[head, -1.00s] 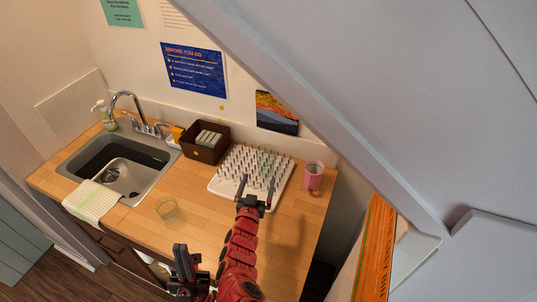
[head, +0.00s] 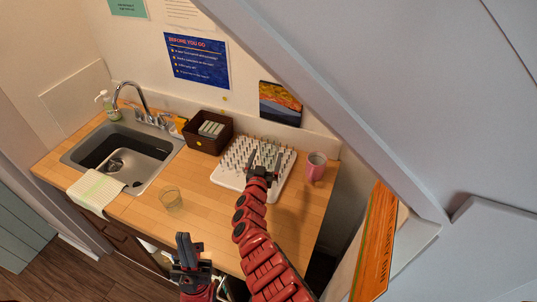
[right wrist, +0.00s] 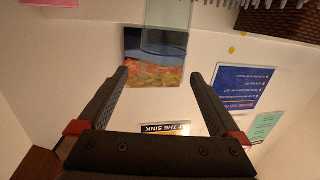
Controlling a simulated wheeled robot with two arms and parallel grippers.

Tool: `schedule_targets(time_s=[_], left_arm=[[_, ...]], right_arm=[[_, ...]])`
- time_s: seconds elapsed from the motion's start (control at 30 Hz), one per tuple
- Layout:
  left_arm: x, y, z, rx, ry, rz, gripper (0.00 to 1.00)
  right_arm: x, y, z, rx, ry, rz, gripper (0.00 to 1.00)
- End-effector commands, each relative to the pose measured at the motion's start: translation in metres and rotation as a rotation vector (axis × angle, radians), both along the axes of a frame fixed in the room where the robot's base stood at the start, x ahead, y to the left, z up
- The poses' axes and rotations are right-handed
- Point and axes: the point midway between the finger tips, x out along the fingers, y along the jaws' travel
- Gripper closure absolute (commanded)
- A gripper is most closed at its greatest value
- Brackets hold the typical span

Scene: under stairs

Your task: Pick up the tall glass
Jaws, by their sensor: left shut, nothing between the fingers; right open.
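A clear, tall glass (right wrist: 166,30) shows at the top of the right wrist view, which is upside down. It is close to the pegs of the white drying rack (head: 226,180). In the head view I cannot make it out clearly among the pegs. My right gripper (head: 265,160) is open over the rack. In the right wrist view the glass appears ahead of the gap between its fingers (right wrist: 160,82), not gripped. My left gripper (head: 184,240) is shut and empty in front of the counter. A shorter clear glass (head: 171,200) stands on the counter.
A dark brown basket (head: 203,143) stands behind left. The sink (head: 150,172) with a towel (head: 95,190) is at the left. A sloped grey ceiling (head: 360,110) closes in on the right. The front counter is mostly clear.

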Motion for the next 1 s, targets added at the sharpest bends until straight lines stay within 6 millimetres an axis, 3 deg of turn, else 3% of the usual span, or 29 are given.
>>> schedule_targets(time_s=[0.2,0.3,0.63,1.0], left_arm=[[0.0,0.0,0.0,0.0,0.0,0.0,1.0],[0.0,0.0,-0.012,0.0,0.0,0.0,1.0],[0.0,0.0,-0.023,0.0,0.0,0.0,1.0],[0.0,0.0,-0.09,0.0,0.0,0.0,1.0]], right_arm=[[0.016,-0.004,0.006,0.008,-0.01,-0.004,0.0],[0.026,-0.006,-0.001,0.008,-0.008,-0.006,0.0],[0.042,-0.006,0.003,0.005,-0.012,0.002,0.0],[0.076,-0.011,-0.007,0.007,-0.014,-0.001,0.0]])
